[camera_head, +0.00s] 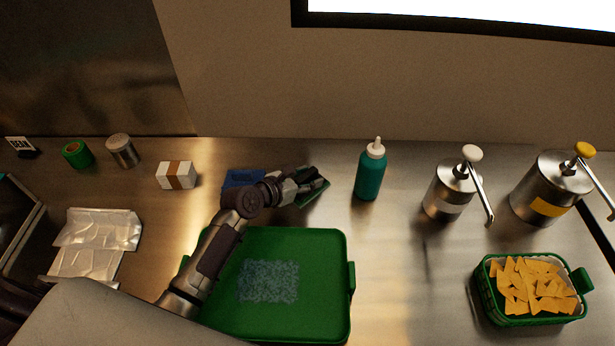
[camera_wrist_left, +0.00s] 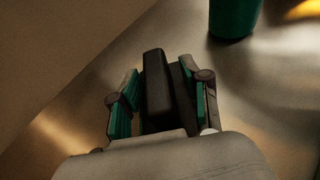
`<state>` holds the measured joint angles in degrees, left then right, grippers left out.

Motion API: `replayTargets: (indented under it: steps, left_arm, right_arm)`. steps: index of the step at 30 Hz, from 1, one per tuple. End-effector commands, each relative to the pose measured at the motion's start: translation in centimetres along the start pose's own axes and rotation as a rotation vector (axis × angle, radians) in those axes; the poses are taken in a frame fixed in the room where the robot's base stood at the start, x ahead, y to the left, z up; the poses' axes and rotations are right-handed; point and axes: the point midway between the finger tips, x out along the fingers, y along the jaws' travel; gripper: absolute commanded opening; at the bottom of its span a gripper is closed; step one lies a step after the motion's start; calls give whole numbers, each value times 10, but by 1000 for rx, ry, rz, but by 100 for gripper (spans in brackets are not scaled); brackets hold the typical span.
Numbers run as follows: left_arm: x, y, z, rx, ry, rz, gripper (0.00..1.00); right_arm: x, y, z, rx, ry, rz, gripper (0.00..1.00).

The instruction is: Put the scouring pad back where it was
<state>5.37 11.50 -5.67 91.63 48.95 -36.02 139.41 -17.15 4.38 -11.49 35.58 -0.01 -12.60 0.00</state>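My left gripper (camera_head: 312,185) reaches over the back of the counter, between the blue pad-like item and the teal bottle. A dark block with a green edge, which looks like the scouring pad (camera_head: 318,196), shows at its fingertips. In the left wrist view, the dark block (camera_wrist_left: 157,85) fills the space between the teal-lined fingers of the gripper (camera_wrist_left: 162,98), which appear closed on it. Whether its underside touches the counter is hidden. A flat blue item (camera_head: 240,178) lies just left of the gripper, partly behind it. My right gripper is not in view.
A green tray (camera_head: 325,245) with a bluish wet-looking patch (camera_head: 268,281) lies under my left arm. A teal bottle (camera_head: 370,173) stands close right of the gripper. Farther right are two metal pump dispensers (camera_head: 450,190) and a green chip basket (camera_head: 487,300). A white-brown box (camera_head: 176,175) stands left.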

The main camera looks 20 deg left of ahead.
Motion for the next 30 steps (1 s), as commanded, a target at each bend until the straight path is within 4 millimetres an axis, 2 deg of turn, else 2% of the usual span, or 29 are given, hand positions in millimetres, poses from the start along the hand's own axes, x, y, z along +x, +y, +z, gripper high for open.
replayTargets:
  steps: [5, 8, 21, 25, 30]
  left_arm:
    - [-1, 0, 3, 2, 0, 0, 47]
    - [-12, 0, 2, 0, 0, 1, 47]
    - [-100, 0, 1, 1, 0, 0, 47]
    - [-114, 0, 2, 1, 0, 0, 47]
    - [-121, 0, 2, 0, 0, -1, 47]
  right_arm:
    - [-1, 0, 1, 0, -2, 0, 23]
    - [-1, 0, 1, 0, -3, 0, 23]
    - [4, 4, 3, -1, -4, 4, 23]
    - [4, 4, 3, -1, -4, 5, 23]
    - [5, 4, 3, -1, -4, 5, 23]
